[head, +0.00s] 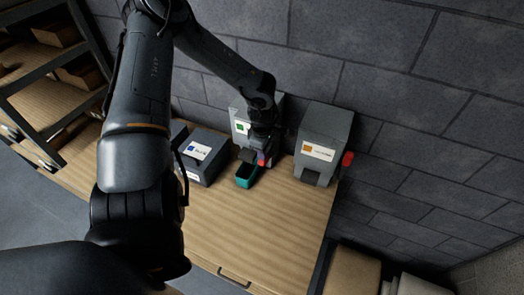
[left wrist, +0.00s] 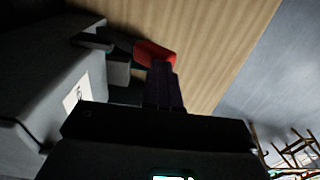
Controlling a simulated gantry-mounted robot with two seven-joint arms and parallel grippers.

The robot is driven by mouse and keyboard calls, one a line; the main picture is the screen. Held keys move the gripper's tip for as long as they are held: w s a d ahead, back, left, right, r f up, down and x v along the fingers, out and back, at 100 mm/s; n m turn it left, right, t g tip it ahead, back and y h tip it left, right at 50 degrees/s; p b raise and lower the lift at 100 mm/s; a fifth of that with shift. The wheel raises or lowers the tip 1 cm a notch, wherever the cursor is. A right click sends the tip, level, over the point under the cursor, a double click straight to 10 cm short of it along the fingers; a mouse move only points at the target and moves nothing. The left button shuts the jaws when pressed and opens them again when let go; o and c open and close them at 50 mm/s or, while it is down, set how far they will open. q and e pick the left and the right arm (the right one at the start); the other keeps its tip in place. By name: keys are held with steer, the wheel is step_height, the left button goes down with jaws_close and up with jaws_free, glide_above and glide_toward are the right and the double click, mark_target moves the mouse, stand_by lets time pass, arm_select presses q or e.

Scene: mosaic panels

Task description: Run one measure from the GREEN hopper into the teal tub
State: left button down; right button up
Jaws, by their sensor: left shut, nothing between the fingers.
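The hopper with the green label (head: 241,128) stands against the wall, partly hidden behind my left arm. The teal tub (head: 244,181) sits on the bench at its front. My left gripper (head: 259,152) is shut and empty in front of this hopper, by a red knob (head: 262,160). In the left wrist view the shut fingers (left wrist: 163,88) point at a red knob (left wrist: 155,52), overlapping its near edge; I cannot tell if they touch it. The tub's inside is too small to read. My right gripper is not in view.
A grey hopper with an orange label (head: 325,140) and its own red knob (head: 347,159) stands to the right. A grey box with a blue label (head: 203,154) stands to the left. The front of the wooden bench (head: 270,228) is clear. A shelf rack (head: 62,75) is at far left.

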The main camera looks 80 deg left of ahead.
arm_select(q)
steer(key=shift+s+d+f, duration=0.2)
steer(key=shift+s+f, duration=0.2)
steer(key=shift+f, duration=0.15)
steer(key=s+d+r+p, duration=0.2)
steer(key=d+r+p, duration=0.2)
steer(key=r+p, duration=0.4)
steer(key=shift+s+d+r, duration=0.25)
steer(key=shift+s+r, duration=0.15)
steer(key=shift+r, duration=0.1)
